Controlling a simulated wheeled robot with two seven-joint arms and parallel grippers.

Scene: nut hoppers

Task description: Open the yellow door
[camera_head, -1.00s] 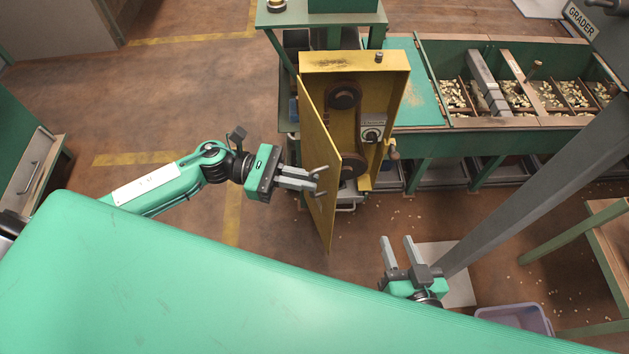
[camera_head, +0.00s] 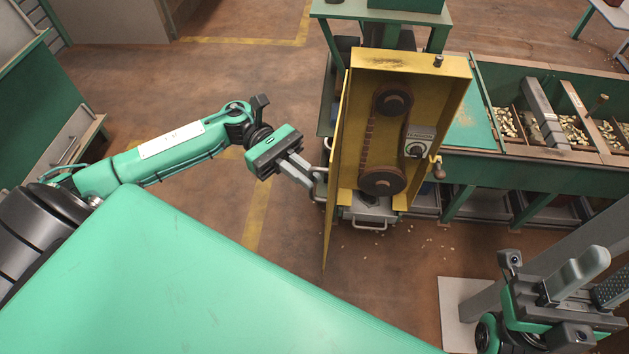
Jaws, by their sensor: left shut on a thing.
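The yellow door (camera_head: 334,205) is the tall thin leaf on the left side of the yellow cabinet (camera_head: 428,62). My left gripper (camera_head: 315,183) is at the door's outer face, shut on the door handle, which the fingers mostly hide. Inside the cabinet show an upper pulley (camera_head: 393,100), a lower pulley (camera_head: 382,181) and a grey switch box (camera_head: 418,141). My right gripper (camera_head: 590,283) is at the lower right, well away from the door, and looks open and empty.
A green bench with nut bins (camera_head: 575,130) runs to the right of the cabinet. A crank with a wooden knob (camera_head: 438,172) sticks out at the cabinet's right side. A grey drawer (camera_head: 370,212) is below. The floor left of the door is clear.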

